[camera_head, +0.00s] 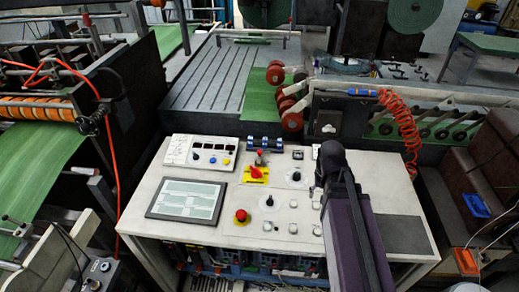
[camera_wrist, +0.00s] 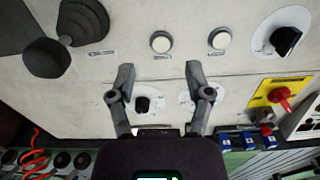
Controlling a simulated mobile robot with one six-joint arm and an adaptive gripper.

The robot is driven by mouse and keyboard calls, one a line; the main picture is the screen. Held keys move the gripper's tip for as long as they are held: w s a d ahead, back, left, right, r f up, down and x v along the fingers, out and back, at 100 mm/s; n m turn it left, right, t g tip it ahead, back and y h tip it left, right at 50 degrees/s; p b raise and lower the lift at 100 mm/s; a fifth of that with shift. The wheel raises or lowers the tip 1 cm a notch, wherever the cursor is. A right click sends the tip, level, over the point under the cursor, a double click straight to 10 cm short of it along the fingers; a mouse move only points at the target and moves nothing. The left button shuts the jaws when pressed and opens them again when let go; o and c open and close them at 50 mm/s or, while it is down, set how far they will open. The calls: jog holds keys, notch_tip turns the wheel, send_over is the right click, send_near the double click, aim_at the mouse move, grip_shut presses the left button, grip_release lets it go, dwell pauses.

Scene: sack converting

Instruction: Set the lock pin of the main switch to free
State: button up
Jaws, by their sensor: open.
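The main switch (camera_head: 256,172) is a red rotary handle on a yellow plate on the console top. In the wrist view the red handle (camera_wrist: 281,98) shows at the right. A small upright part (camera_head: 259,158) stands at the plate's far edge and may be the lock pin; its setting is too small to tell. My gripper (camera_wrist: 159,72) is open and empty, above the console, with the main switch off to its right in the wrist view. In the head view my dark arm hides its fingers.
Close around the switch are blue switches (camera_head: 264,143), a black dial (camera_head: 296,175) and a red stop button (camera_head: 241,216). A screen (camera_head: 187,201) lies at the left. A black knob (camera_wrist: 142,103) shows between my fingers. An orange coiled hose (camera_head: 403,128) hangs behind right.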

jog(key=w+a+r+m+p, duration=0.25)
jog(key=w+a, duration=0.25)
jog(key=w, duration=0.3)
jog(key=w+a+r+m+p, duration=0.2)
jog(key=w+a+r+p, duration=0.2)
jog(key=w+a, duration=0.25)
notch_tip(320, 180, up, 4)
jog(key=m+p, duration=0.4)
send_over(260, 151)
jog(key=shift+a+b, duration=0.1)
jog(key=shift+b, duration=0.2)
notch_tip(260, 151, down, 14)
jog(key=b, duration=1.3)
jog(key=shift+r+b, duration=0.15)
jog(key=shift+b, duration=0.2)
